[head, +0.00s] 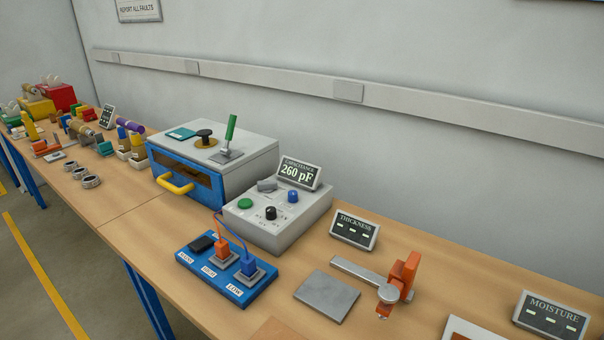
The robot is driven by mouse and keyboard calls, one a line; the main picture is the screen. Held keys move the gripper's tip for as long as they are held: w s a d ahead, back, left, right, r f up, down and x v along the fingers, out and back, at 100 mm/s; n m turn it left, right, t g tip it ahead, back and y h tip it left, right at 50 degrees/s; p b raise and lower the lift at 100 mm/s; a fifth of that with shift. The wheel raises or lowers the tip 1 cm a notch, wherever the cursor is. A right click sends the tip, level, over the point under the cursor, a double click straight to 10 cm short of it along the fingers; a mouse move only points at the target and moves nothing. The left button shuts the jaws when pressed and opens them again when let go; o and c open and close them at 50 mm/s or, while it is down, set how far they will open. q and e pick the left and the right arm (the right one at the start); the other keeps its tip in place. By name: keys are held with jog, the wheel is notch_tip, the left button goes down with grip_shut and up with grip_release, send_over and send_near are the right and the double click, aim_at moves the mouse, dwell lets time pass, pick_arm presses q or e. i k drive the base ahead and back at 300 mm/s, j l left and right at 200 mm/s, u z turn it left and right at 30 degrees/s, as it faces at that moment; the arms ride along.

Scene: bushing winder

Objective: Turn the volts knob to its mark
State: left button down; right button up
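A light grey instrument box (277,229) stands on the bench in the middle of the view. A display reading 260 pF (297,172) stands at its back edge. On its sloped top are a black knob (270,213) with small markings around it, a blue knob (292,196), a green button (245,203) and a grey block-like part (267,185). The lettering is too small to read, so I cannot tell surely which knob is volts or where its pointer stands. Neither of my grippers is in view.
A blue terminal board (217,285) with orange and blue plugs and wires sits in front of the box. A grey oven-like cabinet (215,158) with a yellow handle and green lever stands left. A thickness display (354,230), grey plate (327,296) and orange clamp (402,277) lie right.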

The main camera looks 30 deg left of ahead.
aim_at(271, 210)
jog(key=u, duration=1.25)
